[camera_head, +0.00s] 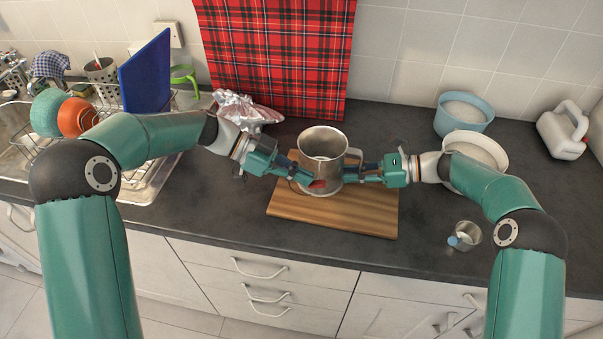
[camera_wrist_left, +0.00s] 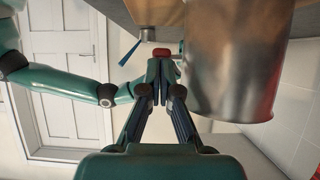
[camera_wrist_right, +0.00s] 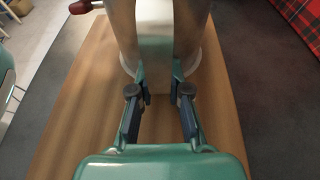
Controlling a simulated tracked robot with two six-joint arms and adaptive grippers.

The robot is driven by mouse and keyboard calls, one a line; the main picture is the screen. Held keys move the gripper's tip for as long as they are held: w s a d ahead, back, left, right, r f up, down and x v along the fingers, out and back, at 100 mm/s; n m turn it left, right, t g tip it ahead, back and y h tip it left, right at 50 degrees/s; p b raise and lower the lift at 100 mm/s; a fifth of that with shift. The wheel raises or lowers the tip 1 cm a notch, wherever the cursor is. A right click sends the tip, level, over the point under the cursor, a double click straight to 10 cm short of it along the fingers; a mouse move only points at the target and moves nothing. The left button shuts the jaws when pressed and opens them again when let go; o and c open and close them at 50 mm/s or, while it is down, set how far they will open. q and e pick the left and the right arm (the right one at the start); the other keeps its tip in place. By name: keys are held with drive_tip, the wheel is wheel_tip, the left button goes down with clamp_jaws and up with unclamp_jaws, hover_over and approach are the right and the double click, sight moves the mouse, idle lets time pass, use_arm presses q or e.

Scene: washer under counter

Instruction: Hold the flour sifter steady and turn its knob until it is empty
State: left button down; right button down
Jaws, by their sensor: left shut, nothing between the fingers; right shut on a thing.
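The metal flour sifter (camera_head: 323,144) stands upright on a wooden board (camera_head: 330,216). Its red knob (camera_head: 318,184) is low on the front side; it also shows in the left wrist view (camera_wrist_left: 161,53) and at the top left of the right wrist view (camera_wrist_right: 80,7). My left gripper (camera_head: 308,182) is shut and empty, its tips right at the knob; I cannot tell whether they touch it. My right gripper (camera_head: 347,175) is shut on the sifter's handle, a pale upright strip in the right wrist view (camera_wrist_right: 155,45). The sifter's contents are not visible.
A white bowl (camera_head: 485,141) and a blue pot (camera_head: 466,103) stand at the back right, beside a white jug (camera_head: 563,131). A foil-like package (camera_head: 245,108) and dish rack with blue board (camera_head: 147,75) are left.

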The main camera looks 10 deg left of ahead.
use_arm(q)
drive_tip(key=shift+a+f+h, duration=0.25)
drive_tip(key=shift+f+h, duration=0.25)
drive_tip(key=shift+h, duration=0.6)
drive_tip(key=shift+a+f, duration=0.1)
drive_tip(key=shift+f, duration=0.55)
drive_tip(key=shift+f, duration=0.3)
